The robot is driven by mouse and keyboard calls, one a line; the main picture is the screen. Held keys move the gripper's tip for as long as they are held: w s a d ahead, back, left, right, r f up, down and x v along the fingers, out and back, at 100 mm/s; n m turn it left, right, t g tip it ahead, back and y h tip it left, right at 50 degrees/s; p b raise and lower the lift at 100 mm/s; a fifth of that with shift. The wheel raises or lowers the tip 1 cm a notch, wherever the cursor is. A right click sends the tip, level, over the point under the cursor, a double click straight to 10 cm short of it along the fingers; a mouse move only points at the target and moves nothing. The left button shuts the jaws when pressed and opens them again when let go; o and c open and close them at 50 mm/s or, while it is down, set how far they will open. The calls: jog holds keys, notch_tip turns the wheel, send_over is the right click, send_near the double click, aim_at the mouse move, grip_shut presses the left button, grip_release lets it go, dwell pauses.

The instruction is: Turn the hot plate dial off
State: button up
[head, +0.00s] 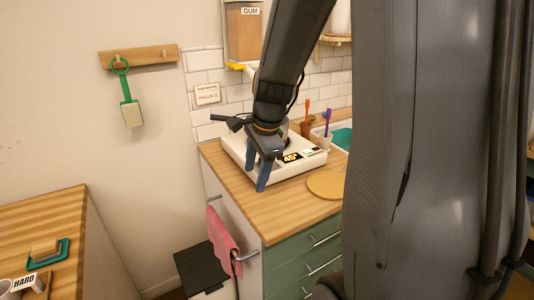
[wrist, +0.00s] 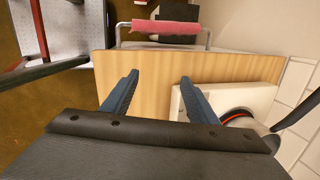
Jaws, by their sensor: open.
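The hot plate (head: 313,160) is a white, low box on the wooden counter, with a dark display reading about 45° on its front. In the wrist view its white body (wrist: 262,97) lies to the right, with a round part edged in orange-red. I cannot make out the dial; my gripper covers part of the plate's front. My gripper (head: 256,180) points down at the plate's front left edge. In the wrist view its two blue fingers (wrist: 159,78) are apart with bare counter between them; the right finger overlaps the plate's edge in the picture.
The counter (head: 285,210) has a round wooden board (head: 326,184) right of my gripper. Cups with orange and purple tools stand behind it. A pink cloth (head: 221,240) hangs on a rail at the counter's side. A second wooden table (head: 45,222) stands left.

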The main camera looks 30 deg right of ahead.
jog(key=w+d+r+m+t, duration=0.2)
jog(key=w+d+r+m, duration=0.4)
jog(key=d+m, duration=0.6)
jog(key=w+a+f, duration=0.1)
jog(key=f, duration=0.1)
jog(key=w+a+f+m+p, duration=0.1)
jog(key=f, duration=0.2)
jog(key=w+a+f+m, duration=0.1)
jog(key=w+f, duration=0.1)
jog(key=f, duration=0.1)
jog(key=c, duration=1)
